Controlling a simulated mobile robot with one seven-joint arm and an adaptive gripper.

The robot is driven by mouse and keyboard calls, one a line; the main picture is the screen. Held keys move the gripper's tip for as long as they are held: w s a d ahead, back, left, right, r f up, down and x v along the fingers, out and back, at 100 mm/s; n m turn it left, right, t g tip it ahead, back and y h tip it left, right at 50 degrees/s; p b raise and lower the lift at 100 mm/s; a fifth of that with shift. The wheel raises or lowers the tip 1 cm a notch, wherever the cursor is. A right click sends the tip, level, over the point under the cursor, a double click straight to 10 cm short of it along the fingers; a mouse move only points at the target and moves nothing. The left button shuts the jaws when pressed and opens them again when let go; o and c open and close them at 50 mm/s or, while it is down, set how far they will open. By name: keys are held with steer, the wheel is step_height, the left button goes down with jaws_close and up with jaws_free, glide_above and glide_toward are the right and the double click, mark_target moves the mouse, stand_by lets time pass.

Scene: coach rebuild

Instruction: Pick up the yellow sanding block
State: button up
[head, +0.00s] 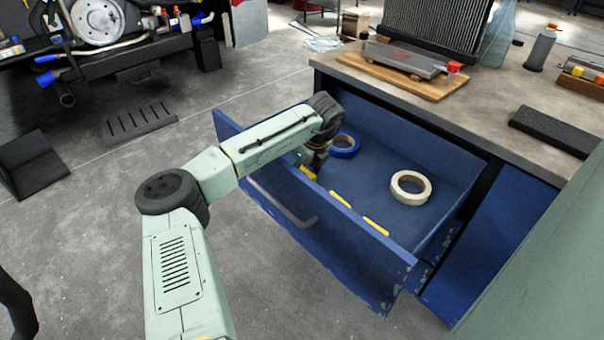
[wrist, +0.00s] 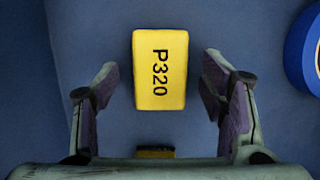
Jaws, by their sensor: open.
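A yellow sanding block (wrist: 160,62) marked P320 lies on the blue drawer floor, centred in the wrist view. My gripper (wrist: 158,84) is open above it, with one finger on each side and gaps between block and fingers. In the head view my gripper (head: 310,165) reaches down into the open blue drawer (head: 400,262), just behind its front panel. A yellow patch (head: 308,172) shows beside it there, mostly hidden by the panel and the arm. Whether the fingers are down at block height I cannot tell.
Another yellow piece (wrist: 155,153) shows at the wrist view's bottom edge. Two yellow strips (head: 340,199) (head: 376,227) show along the drawer's front panel. A blue tape roll (head: 345,146) and a cream tape roll (head: 411,187) lie in the drawer. The workbench top (head: 480,115) is behind.

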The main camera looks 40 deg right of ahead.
steer(key=shift+w+f, duration=0.1)
steer(key=shift+f, duration=0.2)
steer(key=shift+c, duration=0.4)
steer(key=c, duration=1.2)
steer(key=shift+o, duration=0.2)
steer(key=shift+r, duration=0.1)
step_height(320, 180, up, 18)
steer(key=b, duration=0.2)
steer(key=shift+b, duration=0.35)
